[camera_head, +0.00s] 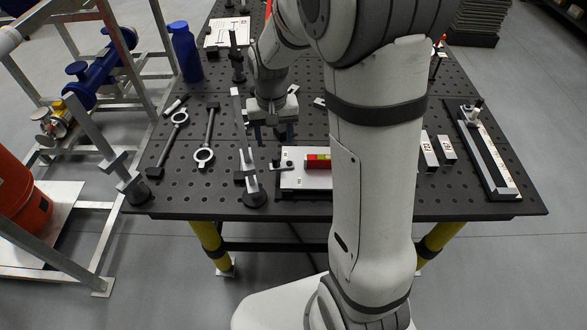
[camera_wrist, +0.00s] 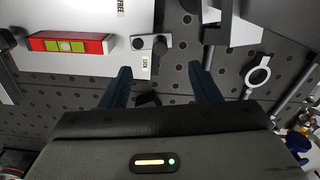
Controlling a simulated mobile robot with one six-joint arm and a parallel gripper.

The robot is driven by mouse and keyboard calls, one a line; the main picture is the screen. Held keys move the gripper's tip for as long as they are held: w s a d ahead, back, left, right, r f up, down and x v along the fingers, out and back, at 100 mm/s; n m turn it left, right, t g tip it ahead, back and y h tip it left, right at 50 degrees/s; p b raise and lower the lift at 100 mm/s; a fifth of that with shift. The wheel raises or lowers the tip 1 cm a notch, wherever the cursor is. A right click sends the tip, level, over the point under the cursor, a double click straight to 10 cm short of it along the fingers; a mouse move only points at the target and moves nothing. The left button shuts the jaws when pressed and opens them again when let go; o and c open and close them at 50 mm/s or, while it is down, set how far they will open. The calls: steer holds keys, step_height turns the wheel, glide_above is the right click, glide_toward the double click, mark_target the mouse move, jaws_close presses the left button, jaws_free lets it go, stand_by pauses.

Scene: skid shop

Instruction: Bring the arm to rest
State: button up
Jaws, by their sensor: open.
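My gripper (camera_head: 273,132) is over the dark perforated table (camera_head: 225,205), left of the white plate with the red and green level. Its two blue fingers are apart with nothing between them, and the wrist view shows them too (camera_wrist: 162,88). My arm bends up and over the table, and its large links hide part of the middle and right of the tabletop. I cannot tell how far the fingertips are above the table.
A red level (camera_head: 318,161) lies on a white plate (camera_head: 300,181). A post clamp (camera_head: 251,185), wrenches (camera_head: 206,150) and a blue bottle (camera_head: 186,52) stand or lie to the left. Small blocks (camera_head: 428,150) and a long rail (camera_head: 486,155) are at right.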

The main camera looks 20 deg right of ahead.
steer(key=s+d+r+t+b, duration=0.1)
steer(key=s+r, duration=0.3)
steer(key=s, duration=0.5)
steer(key=s+d+r+n+t+b, duration=0.1)
steer(key=s+r, duration=0.4)
steer(key=s, duration=0.5)
steer(key=shift+d+r+n+t, duration=0.15)
steer(key=shift+r+n+t, duration=0.15)
steer(key=shift+t, duration=0.4)
